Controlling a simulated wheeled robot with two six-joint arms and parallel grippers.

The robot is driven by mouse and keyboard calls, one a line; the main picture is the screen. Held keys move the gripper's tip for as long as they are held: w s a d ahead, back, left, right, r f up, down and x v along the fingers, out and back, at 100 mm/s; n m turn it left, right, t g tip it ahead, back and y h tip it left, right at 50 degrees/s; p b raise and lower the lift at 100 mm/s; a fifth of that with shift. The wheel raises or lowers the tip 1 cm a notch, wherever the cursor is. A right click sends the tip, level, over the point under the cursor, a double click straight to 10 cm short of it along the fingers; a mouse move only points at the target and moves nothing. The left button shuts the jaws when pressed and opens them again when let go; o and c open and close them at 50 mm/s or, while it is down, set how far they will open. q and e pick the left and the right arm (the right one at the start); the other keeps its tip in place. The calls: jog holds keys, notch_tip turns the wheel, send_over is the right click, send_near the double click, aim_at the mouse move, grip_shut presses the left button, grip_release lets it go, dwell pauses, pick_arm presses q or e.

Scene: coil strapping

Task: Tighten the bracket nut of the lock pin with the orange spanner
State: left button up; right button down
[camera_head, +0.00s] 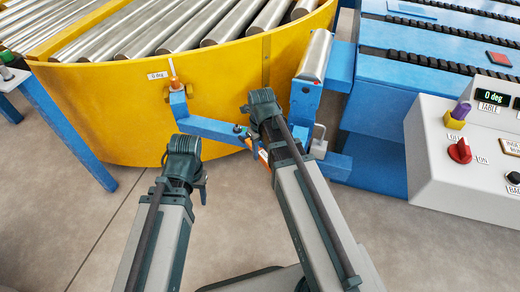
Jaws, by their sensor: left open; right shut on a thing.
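An orange-topped pin (175,83), which looks like the lock pin, stands on a blue bracket arm (212,129) in front of the yellow turntable. The bracket nut cannot be made out clearly. My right gripper (246,133) is at the right part of the bracket arm, its fingers partly hidden by its own wrist. A strip of orange (263,157), which looks like the orange spanner, shows beside my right arm; my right gripper is shut on it. My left gripper (203,190) is open, lower and to the left, in front of the bracket, mostly hidden behind its wrist.
The yellow turntable (110,110) carries steel rollers and a "0 deg" label. A steel cylinder (315,55) stands on blue framework at its right. A control panel (450,165) with a red knob (460,150) is at the right. Bare floor (60,220) is free at lower left.

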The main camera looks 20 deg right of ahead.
jog(key=shift+r, duration=0.15)
jog(key=shift+r+p, duration=2.35)
jog(key=shift+p, duration=0.2)
jog(key=shift+r, duration=0.1)
notch_tip(320, 180, up, 19)
jog(key=p, duration=1.9)
jog(key=shift+f, duration=0.2)
